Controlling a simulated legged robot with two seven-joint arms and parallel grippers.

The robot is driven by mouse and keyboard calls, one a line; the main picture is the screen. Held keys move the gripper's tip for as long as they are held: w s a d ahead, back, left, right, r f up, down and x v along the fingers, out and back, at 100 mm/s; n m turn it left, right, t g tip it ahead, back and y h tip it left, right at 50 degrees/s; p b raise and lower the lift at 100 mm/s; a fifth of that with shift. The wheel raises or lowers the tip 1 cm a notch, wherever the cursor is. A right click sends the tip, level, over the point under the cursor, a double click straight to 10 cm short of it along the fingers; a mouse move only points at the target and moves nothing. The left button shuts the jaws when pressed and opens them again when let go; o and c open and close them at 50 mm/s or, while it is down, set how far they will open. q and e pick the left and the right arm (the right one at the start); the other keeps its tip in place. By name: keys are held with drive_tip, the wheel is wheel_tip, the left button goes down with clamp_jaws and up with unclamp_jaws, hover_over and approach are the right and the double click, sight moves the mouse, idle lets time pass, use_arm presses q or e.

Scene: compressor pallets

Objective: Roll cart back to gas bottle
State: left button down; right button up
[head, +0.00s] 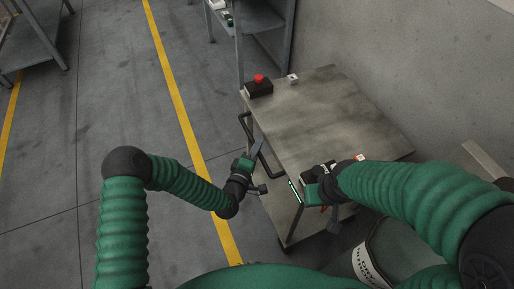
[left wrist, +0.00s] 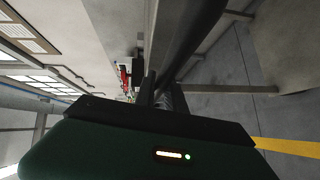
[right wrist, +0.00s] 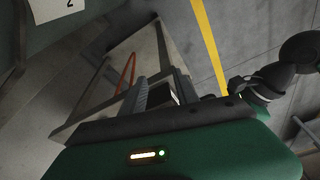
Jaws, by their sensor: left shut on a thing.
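The cart (head: 335,115) is a grey metal table with a worn flat top, standing beside the wall. A black bar handle (head: 246,128) runs along its left side. My left gripper (head: 254,152) is shut on this handle, whose dark tube (left wrist: 190,40) fills the upper middle of the left wrist view. My right gripper (right wrist: 162,92) is by the cart's near edge, its fingers apart with nothing clearly between them. A grey-green gas bottle (head: 400,250) with a white label stands at the near right, partly hidden by my right arm.
A black box with a red button (head: 259,86) and a small white block (head: 292,78) sit on the cart's far end. A shelf rack (head: 240,45) stands behind it. An orange hose (right wrist: 126,72) hangs near the cart. Floor left of the yellow line (head: 180,110) is open.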

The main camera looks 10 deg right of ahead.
use_arm(q)
drive_tip(key=shift+a+f, duration=0.1)
drive_tip(key=shift+f, duration=0.15)
drive_tip(key=c, duration=1.6)
unclamp_jaws()
drive_tip(key=shift+o, duration=1)
drive_tip(key=shift+w, duration=0.15)
drive_tip(key=shift+r, duration=0.1)
drive_tip(key=shift+s, duration=0.2)
drive_tip(key=p+v, duration=0.1)
drive_tip(key=v, duration=1.5)
drive_tip(key=shift+s, duration=0.25)
drive_tip(key=shift+a, duration=0.1)
